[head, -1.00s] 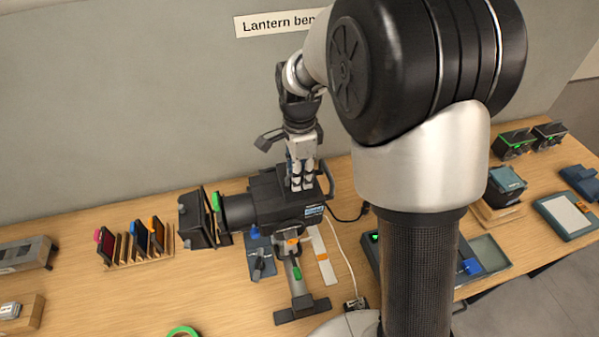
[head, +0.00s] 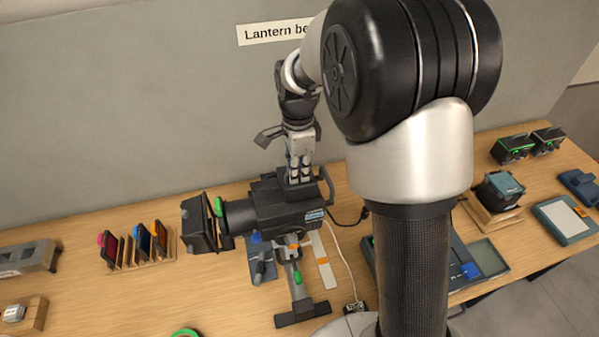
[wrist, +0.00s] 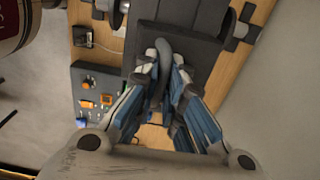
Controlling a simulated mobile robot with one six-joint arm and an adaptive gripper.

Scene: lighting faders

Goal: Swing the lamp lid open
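The lamp (head: 267,215) is a black lantern with a barrel facing left, on a stand on the bench. Its dark top, the lid (wrist: 187,57), fills the upper middle of the wrist view and looks closed. A curved grey handle (wrist: 160,62) shows between my fingertips. My gripper (head: 299,181) points down at the rear top of the lamp. In the wrist view my gripper (wrist: 162,68) has its fingertips close on either side of the handle. Whether both touch it is unclear. My arm hides part of the bench to the right.
A rack of coloured filters (head: 142,247) stands left of the lamp. A black shutter piece (head: 199,224) sits before the barrel. A control panel (wrist: 97,95) lies beside the lamp. A cable (head: 340,256) runs down its right side. The wall is close behind.

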